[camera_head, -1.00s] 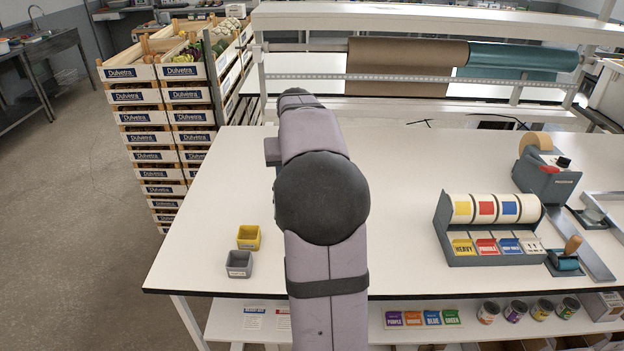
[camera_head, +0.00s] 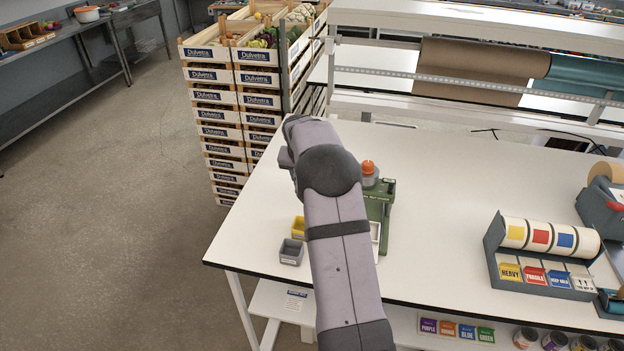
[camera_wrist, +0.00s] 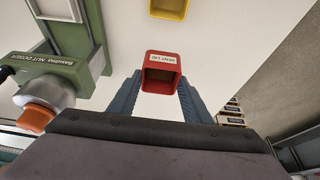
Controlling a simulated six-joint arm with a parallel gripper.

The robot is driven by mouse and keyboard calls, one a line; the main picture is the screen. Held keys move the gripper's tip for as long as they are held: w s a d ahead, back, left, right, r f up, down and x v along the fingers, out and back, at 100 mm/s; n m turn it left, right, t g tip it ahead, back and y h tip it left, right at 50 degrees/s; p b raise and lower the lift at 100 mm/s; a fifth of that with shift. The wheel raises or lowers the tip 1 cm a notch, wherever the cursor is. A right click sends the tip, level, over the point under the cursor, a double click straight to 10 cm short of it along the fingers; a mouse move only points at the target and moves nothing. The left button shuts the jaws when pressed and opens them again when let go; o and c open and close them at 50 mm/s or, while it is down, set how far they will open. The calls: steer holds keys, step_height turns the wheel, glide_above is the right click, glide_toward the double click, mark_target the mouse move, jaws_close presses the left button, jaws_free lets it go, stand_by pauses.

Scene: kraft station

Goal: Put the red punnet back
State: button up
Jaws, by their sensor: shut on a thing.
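The red punnet (camera_wrist: 162,72) is in the wrist view, a small open box with a white label that appears upside down. It sits between the two blue-grey fingers of my gripper (camera_wrist: 160,88), which is shut on it. I cannot tell how far it is above the table. In the head view my arm hides the gripper and the red punnet. A yellow punnet (camera_head: 298,227) and a grey punnet (camera_head: 291,252) stand close together near the table's front left edge. The yellow punnet also shows at the top of the wrist view (camera_wrist: 168,7), apart from the red one.
A green nut doser (camera_head: 379,205) with an orange top stands just right of my arm; it also shows in the wrist view (camera_wrist: 60,77). Stacked crates (camera_head: 245,110) rise behind the table's left end. A label-roll holder (camera_head: 545,255) is at right. The middle tabletop is clear.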

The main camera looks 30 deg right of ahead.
steer(key=shift+f, duration=0.15)
steer(key=shift+f+b, duration=1.9)
steer(key=shift+f, duration=0.75)
steer(key=shift+f+b, duration=0.6)
steer(key=shift+f, duration=0.15)
stand_by(0.5)
steer(key=o, duration=1.2)
steer(key=shift+c, duration=0.2)
steer(key=shift+r, duration=0.1)
steer(key=shift+r+p, duration=2.8)
steer(key=shift+r, duration=1.15)
